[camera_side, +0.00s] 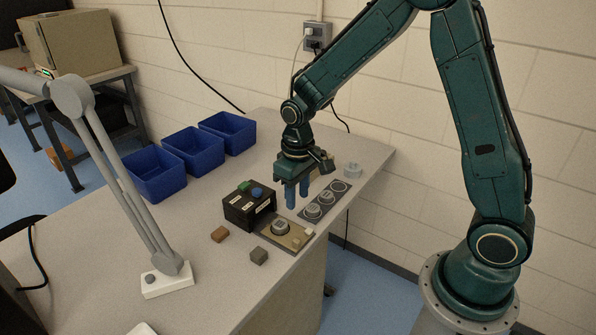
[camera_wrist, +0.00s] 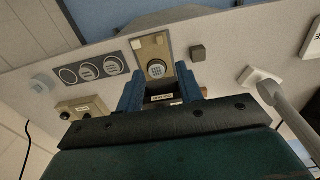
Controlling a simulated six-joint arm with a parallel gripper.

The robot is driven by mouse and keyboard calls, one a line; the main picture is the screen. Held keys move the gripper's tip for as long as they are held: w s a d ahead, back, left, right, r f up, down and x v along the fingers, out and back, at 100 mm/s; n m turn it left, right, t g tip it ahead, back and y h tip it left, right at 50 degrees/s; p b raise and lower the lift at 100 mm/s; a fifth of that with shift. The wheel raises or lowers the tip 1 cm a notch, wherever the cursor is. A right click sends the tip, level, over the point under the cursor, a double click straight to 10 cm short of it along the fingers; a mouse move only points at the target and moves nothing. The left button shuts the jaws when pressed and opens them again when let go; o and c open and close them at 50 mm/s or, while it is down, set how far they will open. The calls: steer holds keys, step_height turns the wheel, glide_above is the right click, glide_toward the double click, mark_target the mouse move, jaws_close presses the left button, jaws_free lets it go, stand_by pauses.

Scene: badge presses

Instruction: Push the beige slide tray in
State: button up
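The beige slide tray (camera_side: 268,236) sticks out of the black press (camera_side: 236,213) toward the table's near edge. A round grey badge part (camera_side: 281,227) sits on it, and a small pale block stands at its outer end. In the wrist view the tray (camera_wrist: 147,50) is beyond my fingers, with the round part (camera_wrist: 157,69) on it. The press has a green and a blue button on top; my gripper hides most of it in the wrist view. My gripper (camera_side: 298,198) points down, open and empty, above the table behind the tray, apart from it.
A dark plate with several round places (camera_side: 325,201) lies beside the tray, with a clear cylinder (camera_side: 352,169) behind. A brown block (camera_side: 219,234) and grey block (camera_side: 258,256) lie in front of the press. Blue bins (camera_side: 194,151) stand at the back; a lamp base (camera_side: 166,280) is at left.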

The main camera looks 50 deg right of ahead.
mark_target(297, 241)
steer(key=shift+w+f, duration=0.15)
steer(key=shift+f, duration=0.45)
steer(key=shift+f, duration=6.85)
steer(key=shift+c, duration=0.3)
jaws_close()
